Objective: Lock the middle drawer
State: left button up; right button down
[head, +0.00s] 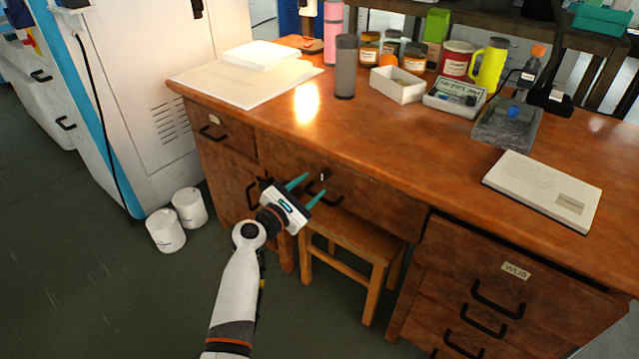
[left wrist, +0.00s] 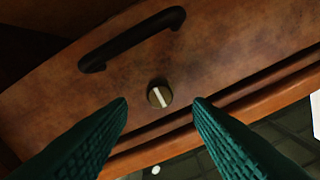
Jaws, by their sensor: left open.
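The middle drawer (head: 375,200) is the wide wooden one under the desk top, above the stool, and it looks closed. It has a black bar handle (head: 335,197), which also shows in the left wrist view (left wrist: 130,38). A small round lock knob (left wrist: 159,95) with a pale line across it sits on the drawer front beside the handle. The line is slightly tilted in the left wrist view. My left gripper (head: 313,184) is open and empty, its teal fingers pointing at the drawer front. In the left wrist view the knob lies between and just beyond the fingertips, with no visible contact. My right gripper is out of view.
A wooden stool (head: 352,240) stands under the drawer. A right-hand drawer stack (head: 515,300) and left cupboard (head: 228,165) flank it. Two white canisters (head: 178,220) stand on the floor at left.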

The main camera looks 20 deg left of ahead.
aim_at(322, 178)
pick_arm(q)
jog(key=shift+b+x, duration=0.35)
jog(key=shift+x, duration=1.7)
jog(key=shift+c, duration=0.6)
jog(key=c, duration=0.9)
